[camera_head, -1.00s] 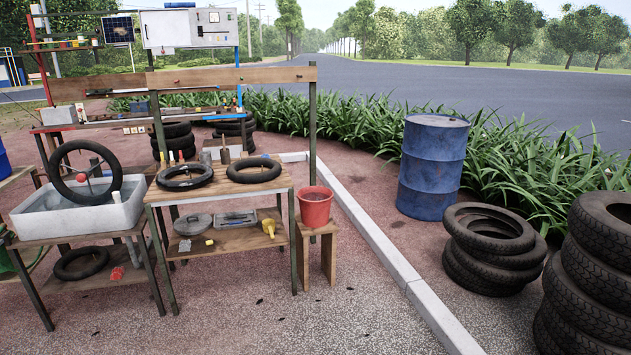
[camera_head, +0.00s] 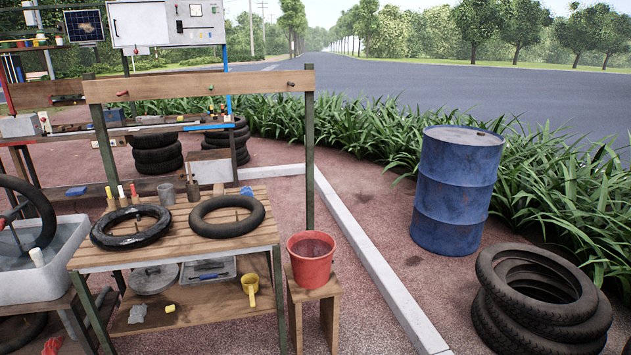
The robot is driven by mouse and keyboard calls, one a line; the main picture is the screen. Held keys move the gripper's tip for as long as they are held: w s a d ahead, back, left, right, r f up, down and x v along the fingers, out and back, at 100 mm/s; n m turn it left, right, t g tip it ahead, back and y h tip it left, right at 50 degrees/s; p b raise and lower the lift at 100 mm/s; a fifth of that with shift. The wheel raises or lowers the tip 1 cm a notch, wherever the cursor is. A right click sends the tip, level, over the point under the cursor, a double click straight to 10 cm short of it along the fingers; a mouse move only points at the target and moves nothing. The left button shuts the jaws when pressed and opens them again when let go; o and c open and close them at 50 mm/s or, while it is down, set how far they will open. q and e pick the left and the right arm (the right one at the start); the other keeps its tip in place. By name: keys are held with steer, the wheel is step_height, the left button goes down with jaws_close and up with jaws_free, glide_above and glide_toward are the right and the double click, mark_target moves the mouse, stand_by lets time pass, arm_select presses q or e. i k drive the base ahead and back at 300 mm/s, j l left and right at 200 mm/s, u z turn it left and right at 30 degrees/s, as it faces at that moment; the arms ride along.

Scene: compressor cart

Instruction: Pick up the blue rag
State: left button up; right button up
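A small blue piece (camera_head: 246,191), which may be the blue rag, shows at the back right of the slatted wooden table (camera_head: 180,228), just behind the right-hand black tyre ring (camera_head: 227,215). Another flat blue item (camera_head: 76,191) lies on a lower shelf of the rack at the far left. Both are too small to tell for sure which is cloth. Neither of my grippers is in view.
A second tyre ring (camera_head: 131,226) lies on the table. A red bucket (camera_head: 311,270) stands on a wooden stool at the table's right. A blue drum (camera_head: 456,190) and stacked tyres (camera_head: 541,300) stand farther right. Paving between stool and tyres is free.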

mark_target(245, 191)
steer(key=i, duration=1.75)
